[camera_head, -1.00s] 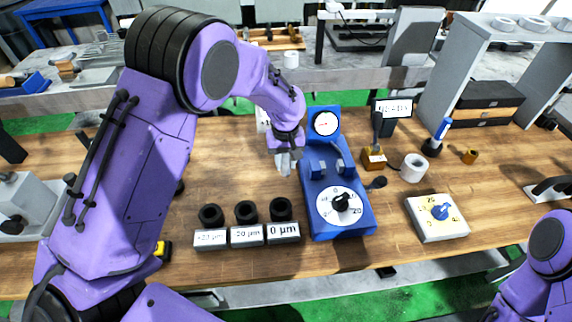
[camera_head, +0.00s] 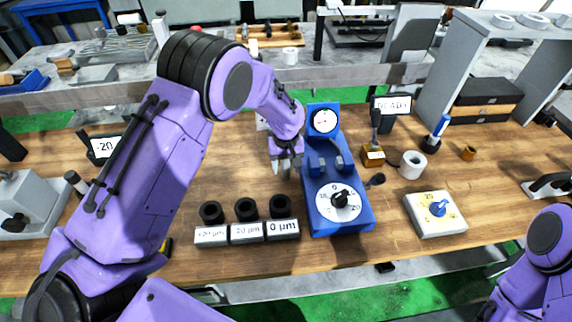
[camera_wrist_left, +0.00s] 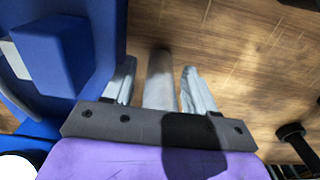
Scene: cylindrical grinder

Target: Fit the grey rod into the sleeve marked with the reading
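The grey rod (camera_wrist_left: 159,78) shows between the two fingers of my left gripper (camera_wrist_left: 160,88) in the left wrist view, with narrow strips of table on either side. In the head view the left gripper (camera_head: 286,168) points down just left of the blue gauge (camera_head: 341,212). The gauge has a round dial (camera_head: 323,121) on top; its reading is too small to tell. The right label reads 0 µm; the other two show 20 µm with unclear signs. My right gripper is out of view.
A white dial box (camera_head: 436,216) sits right of the gauge. A white ring (camera_head: 413,165), a small brass block (camera_head: 373,157) and a blue-handled tool (camera_head: 436,137) stand behind it. A -20 sign (camera_head: 104,146) stands at left. The wooden table (camera_head: 228,160) left of the gripper is clear.

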